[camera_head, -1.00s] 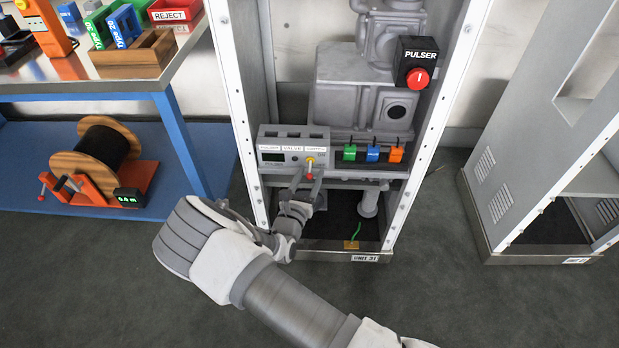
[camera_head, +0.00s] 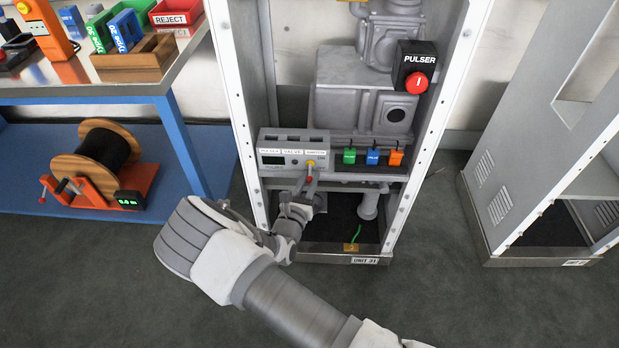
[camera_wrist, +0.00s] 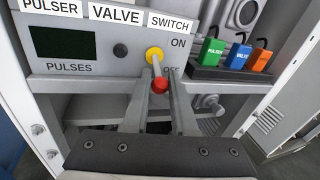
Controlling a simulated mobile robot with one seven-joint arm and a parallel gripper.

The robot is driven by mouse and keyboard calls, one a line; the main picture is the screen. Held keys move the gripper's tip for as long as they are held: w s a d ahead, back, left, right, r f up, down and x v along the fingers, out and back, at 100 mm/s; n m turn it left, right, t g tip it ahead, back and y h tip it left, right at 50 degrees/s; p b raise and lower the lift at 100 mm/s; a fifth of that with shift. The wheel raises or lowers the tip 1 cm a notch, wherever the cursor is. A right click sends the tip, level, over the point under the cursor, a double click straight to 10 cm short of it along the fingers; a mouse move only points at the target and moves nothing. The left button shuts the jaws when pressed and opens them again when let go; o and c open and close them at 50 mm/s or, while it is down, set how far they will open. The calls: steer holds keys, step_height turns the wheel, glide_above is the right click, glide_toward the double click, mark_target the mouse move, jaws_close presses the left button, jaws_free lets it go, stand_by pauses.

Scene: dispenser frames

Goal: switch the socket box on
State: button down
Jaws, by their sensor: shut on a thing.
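The grey socket box (camera_head: 285,138) sits in the open cabinet, with labels PULSER, VALVE and SWITCH along its top. The lever has a yellow base and a red tip (camera_wrist: 160,86), and hangs down towards OFF, with ON above. My gripper (camera_wrist: 161,97) reaches up from below and is shut on the lever near its red tip. In the head view my gripper (camera_head: 309,182) is just under the box front.
Green, blue and orange plugs (camera_head: 372,156) stand right of the box. A black PULSER box with a red button (camera_head: 417,82) is above right. The cabinet's side posts (camera_head: 421,150) flank my gripper. A workbench and a cable reel (camera_head: 100,160) are at left.

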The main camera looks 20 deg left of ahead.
mark_target(309, 177)
steer(key=shift+s+d+r+g+p, duration=0.1)
steer(key=shift+r+g+p, duration=0.8)
steer(key=shift+p, duration=1.5)
steer(key=g+p, duration=0.1)
steer(key=p, duration=0.1)
steer(key=g+p, duration=0.1)
steer(key=p, duration=0.1)
steer(key=shift+r+n, duration=0.35)
steer(key=shift+n, duration=0.05)
steer(key=shift+r+g+p, duration=0.3)
steer(key=shift+g+p, duration=0.7)
steer(key=shift+p, duration=0.2)
steer(key=g+p, duration=0.1)
steer(key=p, duration=0.1)
steer(key=n+g+p, duration=0.1)
steer(key=g+p, duration=0.1)
steer(key=shift+r+h, duration=0.3)
steer(key=shift+h, duration=0.1)
steer(key=shift+g, duration=0.5)
steer(key=c, duration=0.7)
jaws_free()
